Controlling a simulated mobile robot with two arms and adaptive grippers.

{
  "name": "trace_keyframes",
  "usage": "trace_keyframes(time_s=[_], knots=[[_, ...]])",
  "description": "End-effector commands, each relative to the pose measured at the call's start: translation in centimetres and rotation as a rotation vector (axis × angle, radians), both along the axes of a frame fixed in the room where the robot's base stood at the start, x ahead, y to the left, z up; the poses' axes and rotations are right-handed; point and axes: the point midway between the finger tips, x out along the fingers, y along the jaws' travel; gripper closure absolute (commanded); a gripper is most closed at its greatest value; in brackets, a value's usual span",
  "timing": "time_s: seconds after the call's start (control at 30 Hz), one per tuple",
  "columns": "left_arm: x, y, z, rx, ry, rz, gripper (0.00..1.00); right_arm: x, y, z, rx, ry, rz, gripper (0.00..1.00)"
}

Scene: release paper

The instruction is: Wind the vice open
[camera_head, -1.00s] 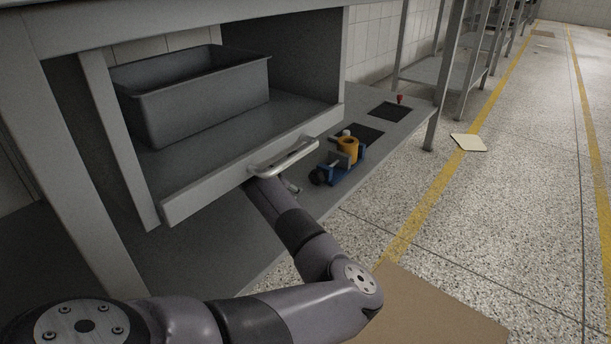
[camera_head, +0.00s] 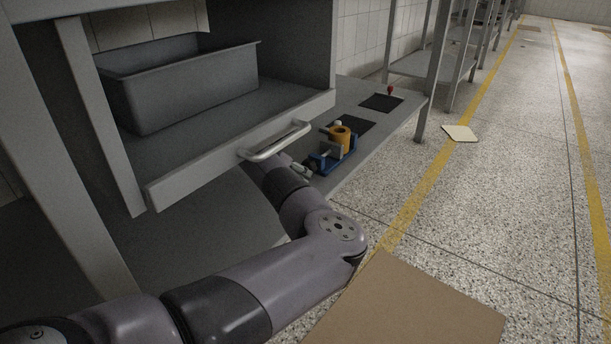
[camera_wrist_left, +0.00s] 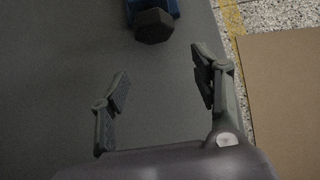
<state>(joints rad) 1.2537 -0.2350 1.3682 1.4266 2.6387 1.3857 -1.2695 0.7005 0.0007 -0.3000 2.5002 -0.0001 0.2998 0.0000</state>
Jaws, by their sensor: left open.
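The blue vice (camera_head: 338,162) stands on the low grey shelf below the drawer, with an orange cylinder (camera_head: 340,138) at its jaws; whether it is clamped I cannot tell. In the left wrist view its dark faceted knob (camera_wrist_left: 153,26) is at the top, with a bit of blue body above it. My left gripper (camera_head: 303,168) is partly hidden under the drawer handle, close to the knob end of the vice. In the left wrist view its fingers (camera_wrist_left: 160,66) are spread and empty, with the knob just beyond the tips and apart from them. My right gripper is not in view.
The drawer front with its metal handle (camera_head: 275,142) overhangs my left arm. A grey bin (camera_head: 185,85) stands above. Black mats (camera_head: 381,103) and a small red-topped item (camera_head: 390,89) lie farther along the shelf. A brown panel (camera_head: 405,308) lies at the lower right.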

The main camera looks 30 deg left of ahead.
Motion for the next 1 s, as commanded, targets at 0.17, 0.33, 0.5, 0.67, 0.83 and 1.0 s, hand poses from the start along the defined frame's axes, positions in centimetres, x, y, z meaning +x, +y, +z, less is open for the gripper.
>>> trace_keyframes(time_s=[0.17, 0.33, 0.5, 0.67, 0.83, 1.0], knots=[[3.4, -0.2, -0.5, 0.001, -0.002, -0.004, 0.42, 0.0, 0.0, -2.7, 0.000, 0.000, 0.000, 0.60], [5.3, -0.4, -1.3, 0.001, 0.000, -0.001, 0.42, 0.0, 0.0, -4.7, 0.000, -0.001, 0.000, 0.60], [6.3, -0.4, -2.0, 0.001, -0.001, -0.001, 0.42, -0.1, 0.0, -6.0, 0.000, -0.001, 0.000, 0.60], [6.6, -0.5, -2.2, 0.001, 0.000, 0.000, 0.42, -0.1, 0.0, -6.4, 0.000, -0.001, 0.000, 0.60], [6.7, -0.5, -2.1, 0.001, 0.000, 0.001, 0.42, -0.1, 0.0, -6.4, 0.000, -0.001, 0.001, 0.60], [6.7, -0.5, -2.1, 0.001, 0.000, 0.001, 0.45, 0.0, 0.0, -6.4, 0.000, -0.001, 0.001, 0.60]])
